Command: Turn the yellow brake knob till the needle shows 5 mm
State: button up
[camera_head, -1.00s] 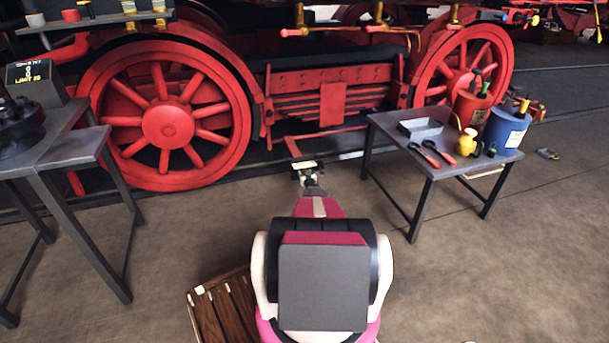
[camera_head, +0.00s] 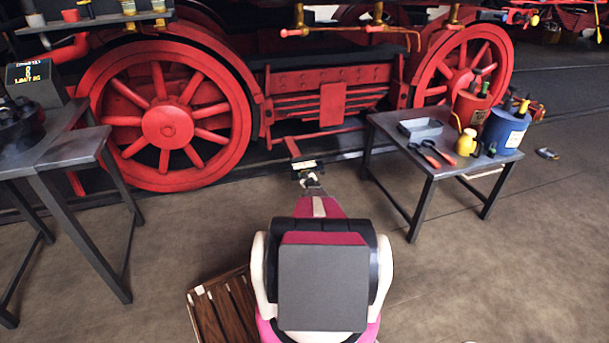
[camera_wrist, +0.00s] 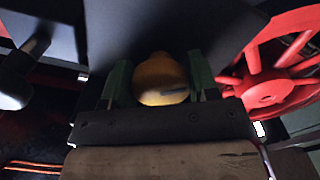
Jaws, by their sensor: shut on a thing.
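The yellow brake knob (camera_wrist: 160,79) is in the middle of the wrist view, with a dark mark on its face. My gripper (camera_wrist: 159,88) has its two green fingers on either side of the knob and is shut on it. In the head view my gripper (camera_head: 306,166) is at the end of my outstretched arm, low in front of the locomotive between the red wheels. The knob is hidden there. I cannot make out a needle or scale in either view.
A large red wheel (camera_head: 167,124) is at left and another (camera_head: 463,72) at right. A table (camera_head: 427,166) at right bears a tray, tools, a yellow can and buckets. A dark table (camera_head: 72,150) stands at left. A wooden slatted platform (camera_head: 222,311) lies beside my base.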

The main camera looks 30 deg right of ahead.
jog(key=n, duration=0.4)
jog(key=shift+n, duration=2.8)
jog(key=o, duration=0.9)
jog(key=shift+d+r, duration=0.1)
